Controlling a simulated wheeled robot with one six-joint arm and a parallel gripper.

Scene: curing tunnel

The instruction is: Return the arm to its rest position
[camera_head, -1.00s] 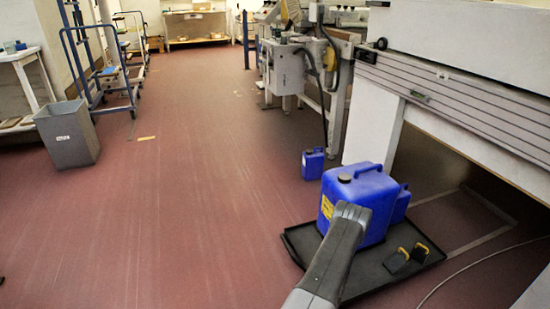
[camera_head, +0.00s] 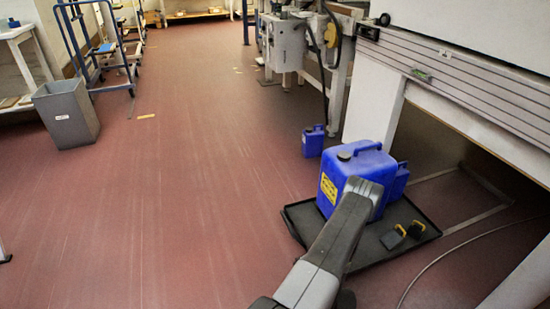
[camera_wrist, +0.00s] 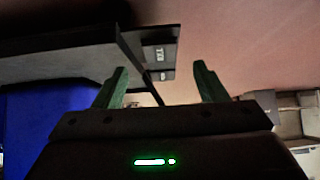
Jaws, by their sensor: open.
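My arm (camera_head: 335,235) reaches up from the bottom of the head view, in front of the large blue canister. My gripper is hidden in that view. In the wrist view my gripper (camera_wrist: 160,84) shows two green fingers spread apart, with nothing between them. The large blue canister (camera_head: 365,168) stands upright on a black tray (camera_head: 300,222), with a yellow label on its side. A blue surface, likely this canister, fills the left of the wrist view (camera_wrist: 40,125).
A second blue canister (camera_head: 398,183) stands behind the large one, and a small one (camera_head: 312,141) is on the floor. Two black and yellow items (camera_head: 404,232) lie on the tray. A cable (camera_head: 440,255) crosses the floor at right. The red floor at left is open; a grey bin (camera_head: 66,115) stands there.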

